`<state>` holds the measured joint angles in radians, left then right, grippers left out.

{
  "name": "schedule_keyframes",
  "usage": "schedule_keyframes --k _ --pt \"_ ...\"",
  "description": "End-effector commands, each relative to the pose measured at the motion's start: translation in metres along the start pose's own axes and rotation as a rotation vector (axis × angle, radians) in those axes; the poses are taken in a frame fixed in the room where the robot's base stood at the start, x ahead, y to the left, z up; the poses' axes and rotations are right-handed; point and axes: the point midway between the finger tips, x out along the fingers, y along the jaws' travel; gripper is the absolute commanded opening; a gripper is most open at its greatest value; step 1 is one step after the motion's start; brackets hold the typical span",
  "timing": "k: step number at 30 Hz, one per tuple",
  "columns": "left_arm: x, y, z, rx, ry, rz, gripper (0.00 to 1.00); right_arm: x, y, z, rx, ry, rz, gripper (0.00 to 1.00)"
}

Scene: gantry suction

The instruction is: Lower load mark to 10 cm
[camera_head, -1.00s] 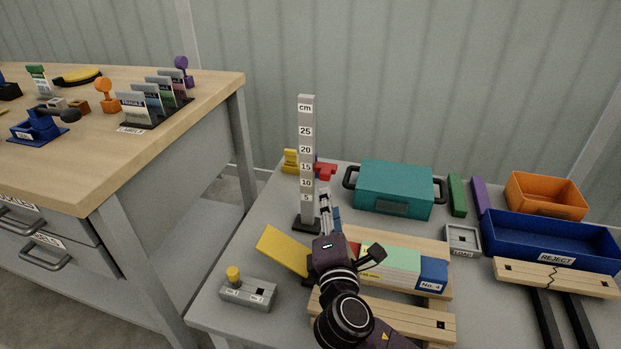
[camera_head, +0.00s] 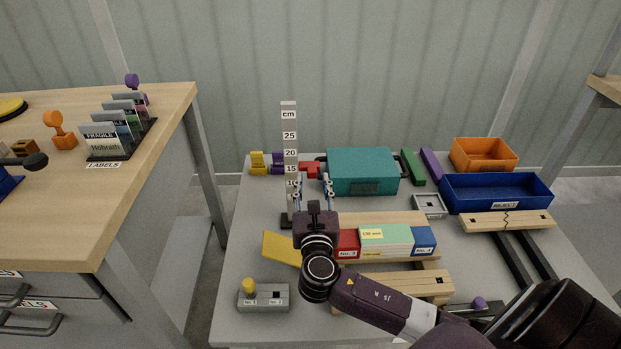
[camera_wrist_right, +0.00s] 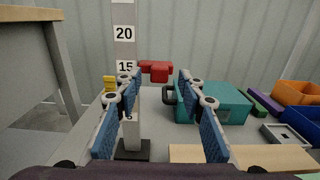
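A grey upright post with a cm scale (camera_head: 289,140), numbered from 5 to 25, stands on a dark base on the grey table. I cannot tell which thing is the load mark. My left gripper is not in view.
A teal case (camera_head: 362,172) stands behind right. Coloured blocks (camera_head: 385,238) lie on wooden planks right of my gripper. A blue REJECT bin (camera_head: 497,190) and orange bin (camera_head: 483,155) stand far right.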

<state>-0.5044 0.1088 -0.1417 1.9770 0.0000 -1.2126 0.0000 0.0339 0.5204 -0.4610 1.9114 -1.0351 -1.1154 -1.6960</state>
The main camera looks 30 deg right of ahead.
Motion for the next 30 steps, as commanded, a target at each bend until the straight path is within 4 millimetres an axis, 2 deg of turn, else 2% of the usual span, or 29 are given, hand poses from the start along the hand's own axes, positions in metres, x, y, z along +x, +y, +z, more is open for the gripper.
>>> schedule_keyframes --k 3,6,15,25,30 --pt "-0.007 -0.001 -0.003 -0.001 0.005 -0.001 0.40 0.016 0.000 0.000 0.000 -0.002 -0.001 0.36" --pt "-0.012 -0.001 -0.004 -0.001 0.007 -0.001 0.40 0.023 0.000 0.000 0.000 -0.001 0.000 0.36" --pt "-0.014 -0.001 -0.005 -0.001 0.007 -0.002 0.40 0.026 0.000 0.000 0.002 0.000 0.000 0.36" --pt "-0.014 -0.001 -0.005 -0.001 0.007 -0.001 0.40 0.026 0.000 0.000 0.002 0.001 0.000 0.01" --pt "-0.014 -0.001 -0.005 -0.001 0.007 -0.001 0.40 0.025 0.000 0.000 0.002 0.001 0.000 0.00"
